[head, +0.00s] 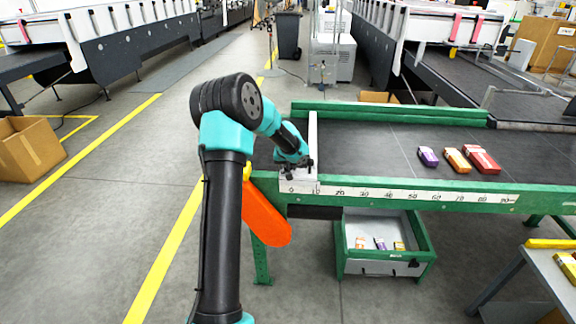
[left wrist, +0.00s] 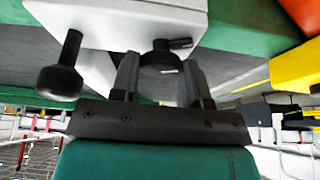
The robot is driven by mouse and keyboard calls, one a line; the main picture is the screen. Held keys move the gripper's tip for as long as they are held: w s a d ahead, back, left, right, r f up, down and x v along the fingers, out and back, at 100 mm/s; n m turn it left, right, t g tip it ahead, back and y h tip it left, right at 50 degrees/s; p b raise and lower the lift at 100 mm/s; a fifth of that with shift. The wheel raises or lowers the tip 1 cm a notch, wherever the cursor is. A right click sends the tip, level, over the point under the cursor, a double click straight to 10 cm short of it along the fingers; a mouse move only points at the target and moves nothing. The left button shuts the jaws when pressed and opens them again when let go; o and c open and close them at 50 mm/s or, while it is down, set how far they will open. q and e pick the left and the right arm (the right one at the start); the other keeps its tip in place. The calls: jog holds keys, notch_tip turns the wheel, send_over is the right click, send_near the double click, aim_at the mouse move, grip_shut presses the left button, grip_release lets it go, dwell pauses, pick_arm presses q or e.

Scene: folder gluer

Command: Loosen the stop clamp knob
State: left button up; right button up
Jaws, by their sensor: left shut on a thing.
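The white stop (head: 312,131) stands across the left end of the green-edged belt table, by the 0 mark of the scale (head: 400,195). In the head view my left gripper (head: 309,164) is at the near end of the stop, and the knob there is mostly hidden. In the left wrist view the dark clamp knob (left wrist: 162,57), with a small lever on its side, sits between the two fingers of my left gripper (left wrist: 159,72). The fingers are shut on it. A black handle (left wrist: 62,72) sticks out of the pale stop body (left wrist: 112,22) beside the knob. My right gripper is not in view.
Purple (head: 428,156), orange (head: 457,160) and red (head: 481,158) cartons lie on the belt, away from the stop. A grey bin with green rims (head: 340,250) holds small cartons below the table. An orange panel (head: 266,213) hangs near the table's left end.

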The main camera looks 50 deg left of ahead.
pick_arm(q)
jog(key=shift+w+d+n+g+y, duration=0.1)
jog(key=shift+n+g+y, duration=0.3)
jog(key=shift+n, duration=1.15)
jog(key=shift+n+g+y, duration=0.2)
jog(key=shift+n+g, duration=0.4)
jog(key=shift+n, duration=0.95)
jog(key=o, duration=0.9)
jog(key=v, duration=1.7)
jog(key=shift+d+r, duration=0.1)
jog(key=shift+r, duration=0.05)
